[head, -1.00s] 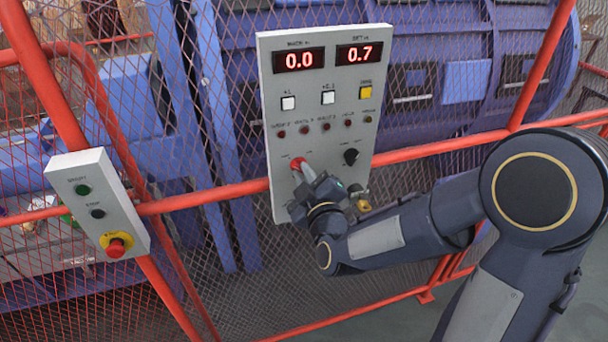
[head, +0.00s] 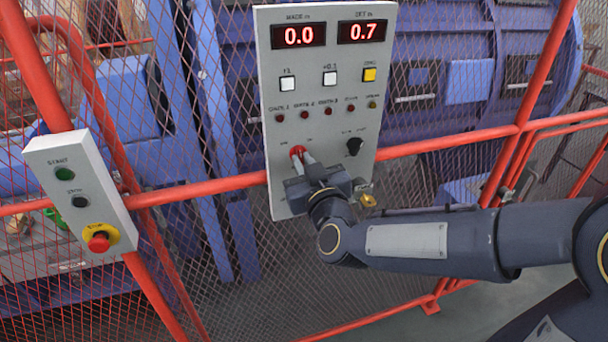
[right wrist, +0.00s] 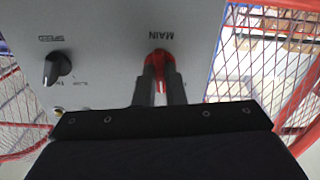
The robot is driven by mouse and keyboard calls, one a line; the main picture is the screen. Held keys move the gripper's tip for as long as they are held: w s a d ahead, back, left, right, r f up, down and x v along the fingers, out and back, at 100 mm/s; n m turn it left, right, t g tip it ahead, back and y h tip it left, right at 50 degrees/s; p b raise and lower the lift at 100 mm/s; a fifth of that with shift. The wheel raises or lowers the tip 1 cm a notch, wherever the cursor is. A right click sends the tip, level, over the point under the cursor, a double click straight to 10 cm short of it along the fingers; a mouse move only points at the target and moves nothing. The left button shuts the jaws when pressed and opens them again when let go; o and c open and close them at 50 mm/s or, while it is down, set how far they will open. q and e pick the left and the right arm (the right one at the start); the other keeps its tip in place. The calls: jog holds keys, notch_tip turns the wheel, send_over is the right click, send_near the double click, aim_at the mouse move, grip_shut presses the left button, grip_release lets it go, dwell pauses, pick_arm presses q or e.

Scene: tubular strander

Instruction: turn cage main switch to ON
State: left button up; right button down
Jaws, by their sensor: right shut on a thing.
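The main switch (head: 297,152) is a red knob low on the grey control panel (head: 279,197) in the head view. It also shows in the right wrist view as a red knob (right wrist: 160,56) beside the label MAIN, upside down there. My right gripper (head: 303,160) is at the knob, with its two fingers on either side of it, shut on it. In the right wrist view the fingers (right wrist: 160,80) cover the lower part of the knob. The position the knob points to is hard to read. My left gripper is not in view.
A black speed knob (head: 354,146) sits right of the main switch, with a brass padlock (head: 368,200) below. Two red displays (head: 300,36) read 0.0 and 0.7. A start/stop box (head: 82,190) with a red emergency button (head: 98,241) hangs left on the red-railed mesh fence.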

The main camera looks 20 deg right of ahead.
jog(key=shift+m+b, duration=3.35)
jog(key=shift+m, duration=1.75)
jog(key=c, duration=1.5)
grip_release()
jog(key=s, duration=0.8)
jog(key=shift+p, duration=0.3)
jog(key=shift+d, duration=0.1)
